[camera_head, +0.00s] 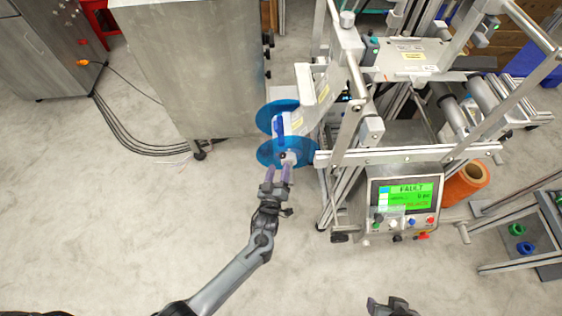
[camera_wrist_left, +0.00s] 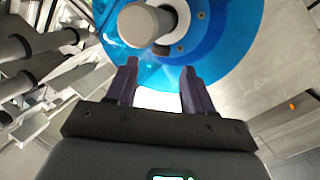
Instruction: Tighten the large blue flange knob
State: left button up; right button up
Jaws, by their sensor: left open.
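The large blue flange (camera_head: 270,152) is a translucent blue disc on the front of the reel machine, with a second blue disc (camera_head: 270,112) behind it. In the left wrist view, the blue flange (camera_wrist_left: 232,45) fills the top, with a pale hub and a grey round knob (camera_wrist_left: 140,24) standing out from it. My left gripper (camera_head: 278,172) is open just in front of the flange. In the left wrist view, its purple fingers (camera_wrist_left: 160,75) are apart, with the knob above and slightly left of the gap, not between them. My right gripper (camera_head: 388,303) is partly cut off at the bottom edge.
A control box with a green screen (camera_head: 403,192) reading FAULT sits right of the flange. A grey metal cabinet (camera_head: 190,65) stands behind left. The floor (camera_head: 110,215) at left is clear, apart from cables near the cabinets.

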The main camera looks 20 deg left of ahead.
aim_at(282, 154)
pick_arm(q)
jog(key=w, duration=0.2)
jog(key=w+b, duration=0.1)
jog(key=shift+w+a+f, duration=0.1)
jog(key=shift+w+a, duration=0.15)
jog(key=shift+a, duration=0.05)
jog(key=shift+w+a, duration=0.15)
jog(key=shift+w, duration=0.4)
